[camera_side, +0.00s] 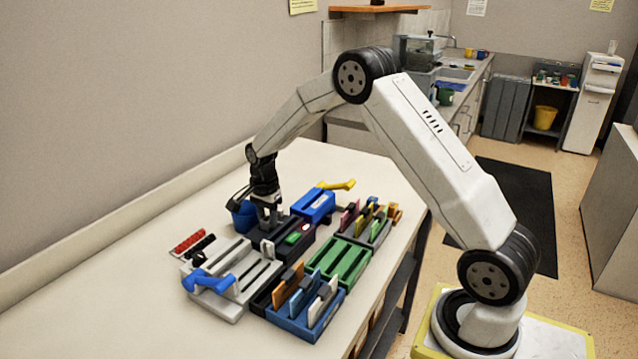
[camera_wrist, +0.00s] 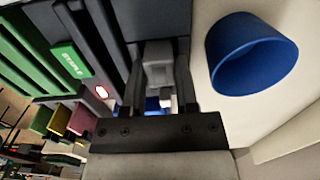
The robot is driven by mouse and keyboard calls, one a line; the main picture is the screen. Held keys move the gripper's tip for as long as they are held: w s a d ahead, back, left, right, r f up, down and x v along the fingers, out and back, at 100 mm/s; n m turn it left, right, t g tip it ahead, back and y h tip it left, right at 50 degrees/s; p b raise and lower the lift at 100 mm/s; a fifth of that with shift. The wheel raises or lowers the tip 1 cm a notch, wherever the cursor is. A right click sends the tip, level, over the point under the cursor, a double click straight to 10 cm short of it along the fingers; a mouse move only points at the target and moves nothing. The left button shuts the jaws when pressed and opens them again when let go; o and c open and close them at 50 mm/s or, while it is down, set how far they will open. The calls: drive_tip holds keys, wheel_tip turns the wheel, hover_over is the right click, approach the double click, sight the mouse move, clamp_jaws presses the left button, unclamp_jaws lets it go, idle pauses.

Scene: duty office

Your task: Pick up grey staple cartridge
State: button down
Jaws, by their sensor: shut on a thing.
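The grey staple cartridge (camera_wrist: 158,66) shows between my two fingers in the wrist view. My gripper (camera_wrist: 160,84) is shut on it, one finger on each side. In the side view my gripper (camera_side: 268,218) points down at the left end of a black holder (camera_side: 290,240) with a green label. The cartridge is mostly hidden there by the fingers. In the wrist view the cartridge is at the end of the dark holder (camera_wrist: 103,40). I cannot tell whether it still touches the holder.
A blue cup (camera_side: 243,217) stands close beside my gripper. A blue box (camera_side: 314,206), a green slotted holder (camera_side: 340,262), a grey tray (camera_side: 232,278) and a blue rack (camera_side: 305,318) crowd around. The table's left far part is clear.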

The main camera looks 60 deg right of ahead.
drive_tip(key=shift+r, duration=0.8)
drive_tip(key=s+a+r, duration=0.2)
drive_tip(key=s+r, duration=0.9)
drive_tip(key=s, duration=0.2)
drive_tip(key=shift+s+a+r, duration=0.15)
drive_tip(key=shift+s+a, duration=0.2)
drive_tip(key=shift+s, duration=0.05)
